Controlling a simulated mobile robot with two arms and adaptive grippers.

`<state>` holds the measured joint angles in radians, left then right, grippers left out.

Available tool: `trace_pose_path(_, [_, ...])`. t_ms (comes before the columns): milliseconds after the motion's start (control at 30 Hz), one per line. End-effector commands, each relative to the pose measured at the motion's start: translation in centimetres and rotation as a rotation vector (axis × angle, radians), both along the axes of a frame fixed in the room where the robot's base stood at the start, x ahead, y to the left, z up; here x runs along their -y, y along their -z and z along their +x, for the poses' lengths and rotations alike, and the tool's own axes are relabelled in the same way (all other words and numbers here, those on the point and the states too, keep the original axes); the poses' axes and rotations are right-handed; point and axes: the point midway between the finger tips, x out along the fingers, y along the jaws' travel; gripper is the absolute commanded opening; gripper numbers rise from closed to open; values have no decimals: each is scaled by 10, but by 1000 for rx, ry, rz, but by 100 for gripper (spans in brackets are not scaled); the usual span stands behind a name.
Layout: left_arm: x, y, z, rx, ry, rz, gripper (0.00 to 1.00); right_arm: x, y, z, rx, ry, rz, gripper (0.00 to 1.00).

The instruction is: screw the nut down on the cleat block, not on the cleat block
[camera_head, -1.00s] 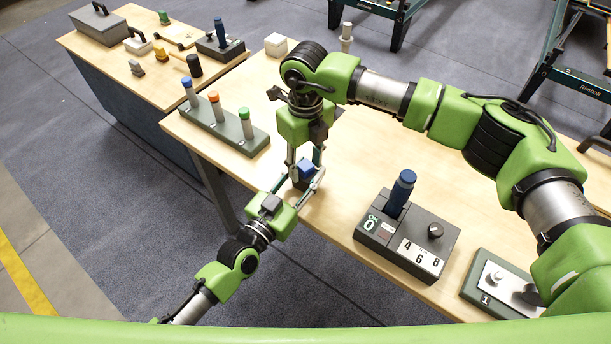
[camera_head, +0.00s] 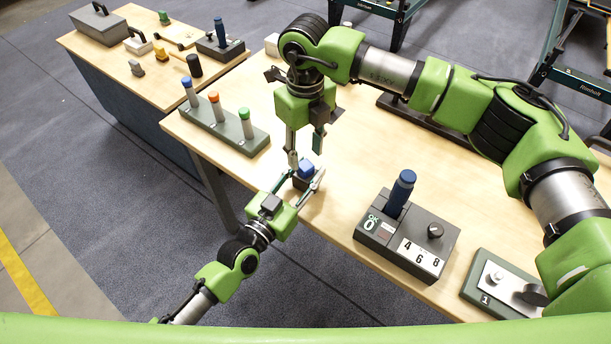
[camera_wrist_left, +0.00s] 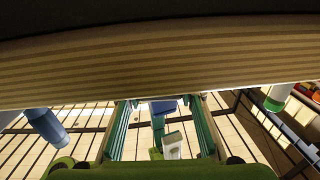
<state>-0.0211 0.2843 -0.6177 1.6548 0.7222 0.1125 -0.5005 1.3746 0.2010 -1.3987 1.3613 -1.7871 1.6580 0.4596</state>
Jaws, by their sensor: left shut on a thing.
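The dark cleat block (camera_head: 301,184) is at the table's near edge in the head view, with the blue nut (camera_head: 306,170) on top of it. My left gripper (camera_head: 307,179) reaches in from the near side and is shut on the cleat block. My right gripper (camera_head: 305,156) points down just above the nut, its fingers apart and empty. In the left wrist view the blue nut (camera_wrist_left: 163,106) shows between the left fingers. The block is hard to make out there. How far down the nut sits, I cannot tell.
A base with blue, orange and green-topped pegs (camera_head: 212,127) stands at the left. A dark box (camera_head: 415,257) with a blue-handled tool (camera_head: 400,190) and number plate stands right of the block. A plate fixture (camera_head: 475,295) lies farther right. The table between is clear.

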Motion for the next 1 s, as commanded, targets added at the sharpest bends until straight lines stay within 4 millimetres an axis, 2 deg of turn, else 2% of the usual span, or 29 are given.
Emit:
trace_pose_path(167, [0, 0, 0, -1, 0, 1, 0, 0, -6, 1, 1, -84, 1, 37])
trace_pose_path(400, [0, 0, 0, -1, 0, 1, 0, 0, -26, 1, 1, -415, 0, 37])
trace_pose_path(600, [0, 0, 0, -1, 0, 1, 0, 0, -38, 0, 1, -615, 0, 37])
trace_pose_path(1000, [0, 0, 0, -1, 0, 1, 0, 0, -40, 0, 0, -662, 0, 37])
